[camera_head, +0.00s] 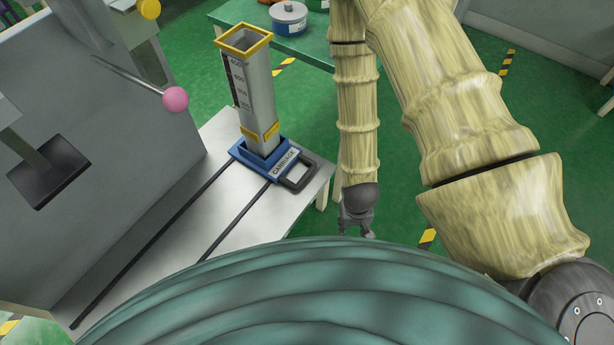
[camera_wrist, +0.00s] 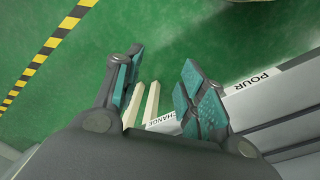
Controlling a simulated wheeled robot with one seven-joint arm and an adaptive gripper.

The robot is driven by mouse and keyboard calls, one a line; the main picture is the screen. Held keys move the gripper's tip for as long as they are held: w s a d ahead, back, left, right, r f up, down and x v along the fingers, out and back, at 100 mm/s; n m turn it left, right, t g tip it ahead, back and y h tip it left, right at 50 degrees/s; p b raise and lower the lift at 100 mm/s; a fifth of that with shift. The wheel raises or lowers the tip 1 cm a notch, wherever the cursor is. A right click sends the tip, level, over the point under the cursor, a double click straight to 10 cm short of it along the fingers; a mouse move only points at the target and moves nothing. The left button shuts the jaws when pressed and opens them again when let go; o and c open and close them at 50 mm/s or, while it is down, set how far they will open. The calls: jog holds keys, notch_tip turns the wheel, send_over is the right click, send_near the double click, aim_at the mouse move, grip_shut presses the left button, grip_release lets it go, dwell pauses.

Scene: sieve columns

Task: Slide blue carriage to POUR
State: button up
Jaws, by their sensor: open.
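The blue carriage (camera_head: 240,151), marked CARRIAGE, sits at the far end of two dark rails (camera_head: 160,237) on a pale table. A dark loop handle (camera_head: 299,176) sticks out from its right side. A tall grey column with a yellow rim (camera_head: 256,88) stands upright in it. My gripper (camera_head: 357,222) hangs right of the handle, apart from it, beyond the table edge. In the wrist view my gripper (camera_wrist: 160,84) is open, with nothing between its fingers. Labels POUR (camera_wrist: 262,78) and CHANGE (camera_wrist: 164,122) show along an edge there. The carriage is not recognisable in the wrist view.
A grey machine housing (camera_head: 130,150) stands left of the rails, with a pink-knobbed lever (camera_head: 175,99) reaching toward the column. A green bench (camera_head: 305,48) with a lidded pot (camera_head: 288,20) is behind. Green floor is open right of the table.

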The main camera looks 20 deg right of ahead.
jog(key=w+f+m+b, duration=0.4)
jog(key=w+b, duration=0.9)
jog(key=w, duration=0.2)
jog(key=m+t+y+b, duration=0.15)
jog(key=m+b, duration=0.25)
jog(key=b, duration=0.7)
send_near(309, 172)
jog(key=shift+y, duration=0.35)
jog(key=f+b, duration=0.1)
jog(key=f, duration=0.2)
jog(key=w+f+b, duration=0.1)
jog(key=f+b, duration=0.1)
jog(key=f, duration=0.1)
jog(key=f+b, duration=0.2)
jog(key=f, duration=0.1)
jog(key=shift+w+a, duration=0.25)
grip_shut()
